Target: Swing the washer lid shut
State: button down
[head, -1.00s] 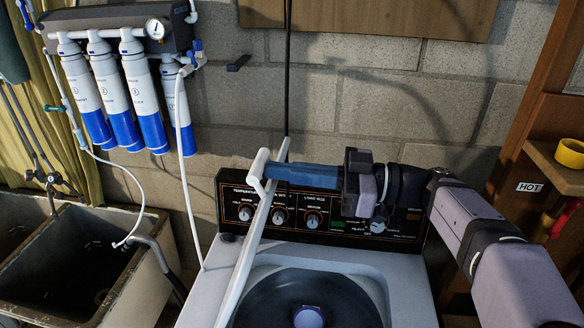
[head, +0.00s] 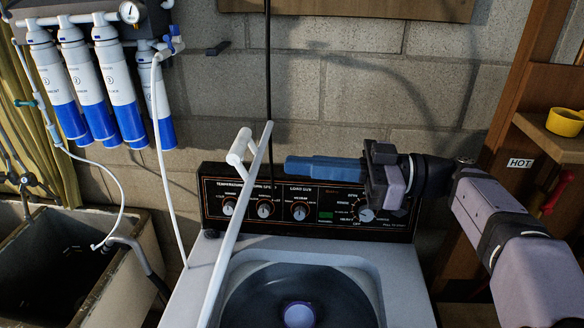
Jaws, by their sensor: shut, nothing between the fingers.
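The washer (head: 190,300) stands in the lower middle of the head view, its dark round tub opening (head: 255,297) uncovered. The white lid (head: 232,235) stands raised, seen nearly edge-on, at the left of the opening. A white handle-like piece (head: 238,147) sticks out at its upper end. My gripper (head: 290,169) has blue fingers, shut and empty, pointing left in front of the control panel (head: 335,232). The fingertips are a short gap to the right of the lid and do not touch it.
The control panel with knobs stands behind my gripper, against a block wall. Water filters (head: 110,95) hang on the wall at upper left, with a white hose below. A sink (head: 60,265) is at left.

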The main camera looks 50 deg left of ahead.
jog(key=w+d+f+b, duration=0.3)
jog(key=w+d, duration=0.2)
jog(key=shift+b, duration=0.3)
dwell(0.4)
jog(key=c, duration=2.5)
grip_release()
jog(key=o, duration=0.5)
jog(key=shift+c, duration=0.2)
jog(key=shift+f, duration=0.1)
jog(key=b+v, duration=0.2)
jog(key=v, duration=0.5)
